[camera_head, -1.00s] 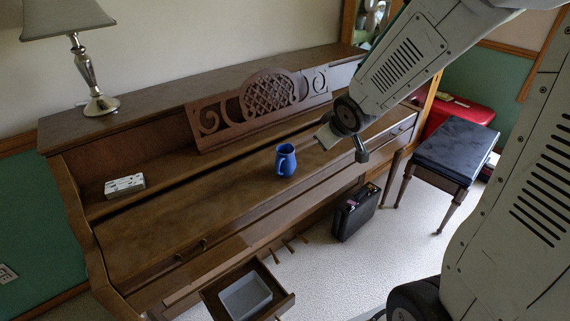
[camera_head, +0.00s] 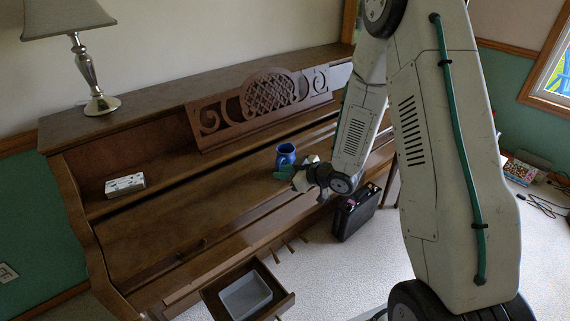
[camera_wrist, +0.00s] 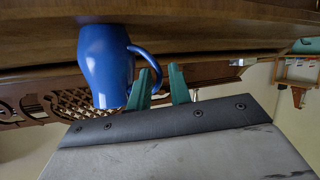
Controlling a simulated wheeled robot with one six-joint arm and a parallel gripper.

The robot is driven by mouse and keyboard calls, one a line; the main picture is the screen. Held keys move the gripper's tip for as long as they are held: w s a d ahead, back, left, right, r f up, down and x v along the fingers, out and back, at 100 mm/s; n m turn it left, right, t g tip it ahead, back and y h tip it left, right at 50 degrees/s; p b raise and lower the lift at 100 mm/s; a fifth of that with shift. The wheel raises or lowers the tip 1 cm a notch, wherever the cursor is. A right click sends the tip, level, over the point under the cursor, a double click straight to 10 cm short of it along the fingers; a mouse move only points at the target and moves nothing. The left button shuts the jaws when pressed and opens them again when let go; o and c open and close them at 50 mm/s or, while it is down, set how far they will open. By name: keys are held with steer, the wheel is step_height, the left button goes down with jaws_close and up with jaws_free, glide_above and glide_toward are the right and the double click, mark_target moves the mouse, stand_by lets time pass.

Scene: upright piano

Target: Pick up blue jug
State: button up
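The blue jug (camera_head: 286,152) stands upright on the closed wooden lid of the piano. My gripper (camera_head: 298,166) is close beside it, at its front right, and partly hides its lower part. In the wrist view, which is upside down, the jug (camera_wrist: 104,62) is left of my gripper (camera_wrist: 160,72). Its handle points toward the green fingers. The fingers are apart, and part of the handle shows in the gap between them. I cannot tell whether either finger touches it.
A carved music stand (camera_head: 265,104) rises behind the jug. A small patterned box (camera_head: 125,185) lies on the lid's left. A lamp (camera_head: 88,60) stands on top. An open drawer with a grey tray (camera_head: 245,298) sticks out below. A black case (camera_head: 354,213) stands on the floor.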

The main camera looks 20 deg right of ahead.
steer(key=x, duration=0.4)
steer(key=shift+w, duration=0.2)
jaws_close()
steer(key=shift+r, duration=0.25)
